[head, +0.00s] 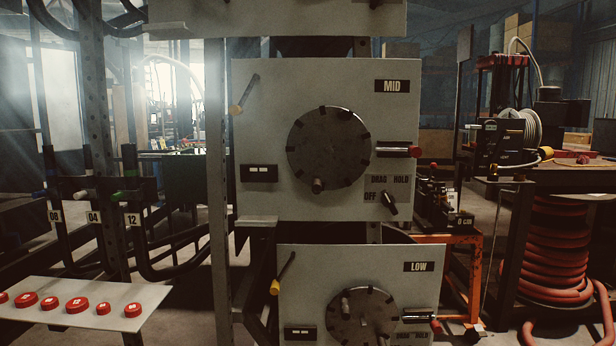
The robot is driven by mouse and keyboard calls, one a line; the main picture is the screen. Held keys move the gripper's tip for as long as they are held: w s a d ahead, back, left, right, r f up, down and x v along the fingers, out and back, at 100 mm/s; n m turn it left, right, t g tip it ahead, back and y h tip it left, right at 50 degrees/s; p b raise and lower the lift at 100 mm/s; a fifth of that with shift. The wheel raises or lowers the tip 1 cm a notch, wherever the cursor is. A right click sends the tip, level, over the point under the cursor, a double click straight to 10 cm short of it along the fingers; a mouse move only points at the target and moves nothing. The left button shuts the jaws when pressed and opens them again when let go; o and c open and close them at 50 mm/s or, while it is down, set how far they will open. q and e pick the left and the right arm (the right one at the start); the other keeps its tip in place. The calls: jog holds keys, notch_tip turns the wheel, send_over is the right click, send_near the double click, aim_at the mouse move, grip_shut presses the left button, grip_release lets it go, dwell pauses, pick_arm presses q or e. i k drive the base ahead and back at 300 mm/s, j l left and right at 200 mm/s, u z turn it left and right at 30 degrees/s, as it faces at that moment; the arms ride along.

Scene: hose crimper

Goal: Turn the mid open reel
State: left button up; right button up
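The MID panel (265,140) is a pale upright plate in the middle of the head view, labelled MID at its top right. Its reel (328,148) is a dark round disc with several notches around the rim. A small handle knob (318,185) sticks out near the disc's lower edge. A red-tipped pin (398,151) lies at the disc's right side. A drag knob (389,203) below it is marked OFF, DRAG and HOLD; its pointer is slanted. A yellow-tipped lever (244,95) is at the upper left. Neither gripper is in view.
The LOW panel (300,265) with a similar reel (361,318) stands below. A shelf (105,297) with several red caps is at the lower left. Hoses marked 08, 04 and 12 hang at left. An orange stand (470,280) and a bench with coiled red hose (555,240) are at right.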

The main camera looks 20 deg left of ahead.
aim_at(329, 148)
jog(key=i+j+z, duration=0.15)
jog(key=j, duration=0.65)
jog(key=j+z, duration=0.15)
jog(key=j, duration=0.65)
